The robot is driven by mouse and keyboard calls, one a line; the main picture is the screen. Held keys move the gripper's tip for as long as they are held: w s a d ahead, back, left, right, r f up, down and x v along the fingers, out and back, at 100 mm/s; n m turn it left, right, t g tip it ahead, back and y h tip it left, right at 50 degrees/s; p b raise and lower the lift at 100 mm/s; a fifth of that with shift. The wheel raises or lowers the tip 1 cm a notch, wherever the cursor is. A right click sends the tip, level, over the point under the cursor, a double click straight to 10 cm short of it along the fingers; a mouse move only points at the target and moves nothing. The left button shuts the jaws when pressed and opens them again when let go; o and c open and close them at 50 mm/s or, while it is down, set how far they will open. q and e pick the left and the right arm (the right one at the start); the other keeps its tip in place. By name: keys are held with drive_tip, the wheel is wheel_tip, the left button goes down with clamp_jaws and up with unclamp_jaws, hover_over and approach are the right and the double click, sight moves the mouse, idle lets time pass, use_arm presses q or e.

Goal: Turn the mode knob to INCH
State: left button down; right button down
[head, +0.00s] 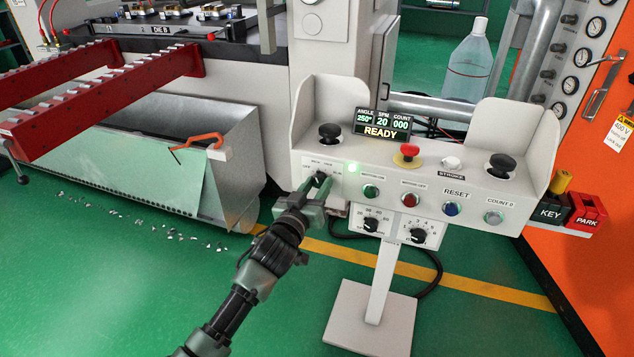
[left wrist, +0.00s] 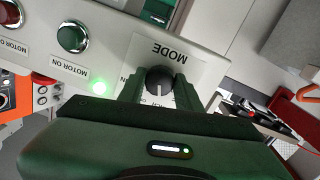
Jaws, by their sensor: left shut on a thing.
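The black mode knob (head: 320,177) sits at the left end of the grey control panel (head: 420,186). It also shows in the left wrist view (left wrist: 158,80), under the word MODE, with a pale pointer line on its face. My left gripper (head: 316,187) is shut on the knob, one finger on each side of it. In the left wrist view the fingers (left wrist: 158,90) flank the knob. Most of the position labels around the knob are covered by the fingers, so I cannot tell which one the pointer marks. My right gripper is not in view.
A green light (head: 352,168) glows right of the knob. The display (head: 381,123) reads READY. A red mushroom button (head: 408,153), black palm buttons and coloured push buttons share the panel. Two smaller knobs sit below. Side guards (head: 324,108) rise at the panel's ends.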

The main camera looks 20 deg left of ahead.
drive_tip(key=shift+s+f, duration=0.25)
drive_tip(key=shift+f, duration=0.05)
use_arm(q)
drive_tip(key=c, duration=1)
unclamp_jaws()
drive_tip(key=shift+o, duration=0.2)
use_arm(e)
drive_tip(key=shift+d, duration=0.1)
use_arm(q)
drive_tip(key=shift+s, duration=0.2)
drive_tip(key=s, duration=0.7)
drive_tip(key=shift+s+a+p, duration=0.2)
drive_tip(key=shift+a+p, duration=0.1)
drive_tip(key=shift+p, duration=0.15)
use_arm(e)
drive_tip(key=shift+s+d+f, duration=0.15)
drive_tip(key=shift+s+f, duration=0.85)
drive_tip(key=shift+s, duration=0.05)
